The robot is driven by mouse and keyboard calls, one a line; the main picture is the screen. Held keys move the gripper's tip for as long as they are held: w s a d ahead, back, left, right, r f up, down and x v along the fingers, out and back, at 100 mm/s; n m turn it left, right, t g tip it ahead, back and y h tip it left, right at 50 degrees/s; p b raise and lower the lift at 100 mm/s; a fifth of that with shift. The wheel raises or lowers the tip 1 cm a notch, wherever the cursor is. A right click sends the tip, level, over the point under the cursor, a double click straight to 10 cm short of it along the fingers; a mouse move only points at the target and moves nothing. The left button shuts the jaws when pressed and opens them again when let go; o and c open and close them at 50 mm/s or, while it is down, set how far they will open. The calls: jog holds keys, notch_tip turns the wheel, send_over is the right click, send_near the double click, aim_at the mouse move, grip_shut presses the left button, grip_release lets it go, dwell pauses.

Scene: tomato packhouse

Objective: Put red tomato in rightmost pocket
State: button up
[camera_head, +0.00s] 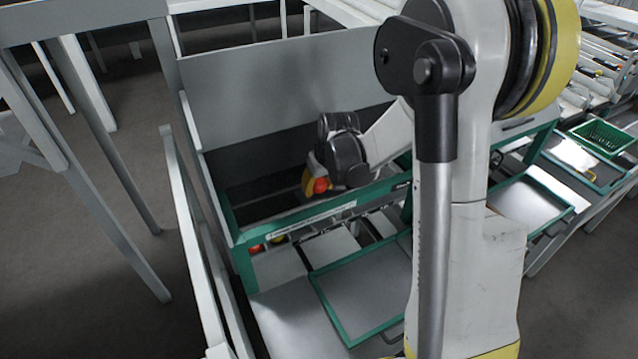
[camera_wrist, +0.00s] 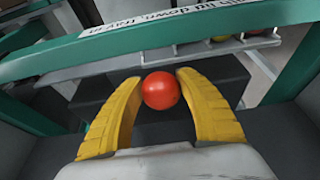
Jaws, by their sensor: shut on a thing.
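A red tomato (camera_wrist: 161,90) sits between the two yellow fingers of my gripper (camera_wrist: 160,78), which is shut on it. In the head view my gripper (camera_head: 315,181) and the red tomato (camera_head: 321,186) are over the dark space behind the green front beam (camera_head: 325,212). A row of pockets (camera_head: 327,246) shows beyond the beam, partly covered by it and by my arm. Another red tomato (camera_head: 256,248) and a yellow one (camera_head: 277,238) lie at the left of that row. The rightmost pocket cannot be made out clearly.
The green beam (camera_wrist: 130,40), with a white label, crosses between my gripper and the row. A grey panel (camera_head: 285,85) stands behind my gripper. A green-rimmed tray (camera_head: 343,332) lies in front. A green crate (camera_head: 603,137) stands at far right.

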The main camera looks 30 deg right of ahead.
notch_tip(320, 180, down, 9)
jog(key=b, duration=0.7)
jog(key=shift+s, duration=0.2)
jog(key=o, duration=0.9)
jog(key=shift+s, duration=0.1)
jog(key=p+v, duration=0.8)
jog(key=v, duration=0.4)
jog(key=shift+r, duration=0.1)
dwell(0.5)
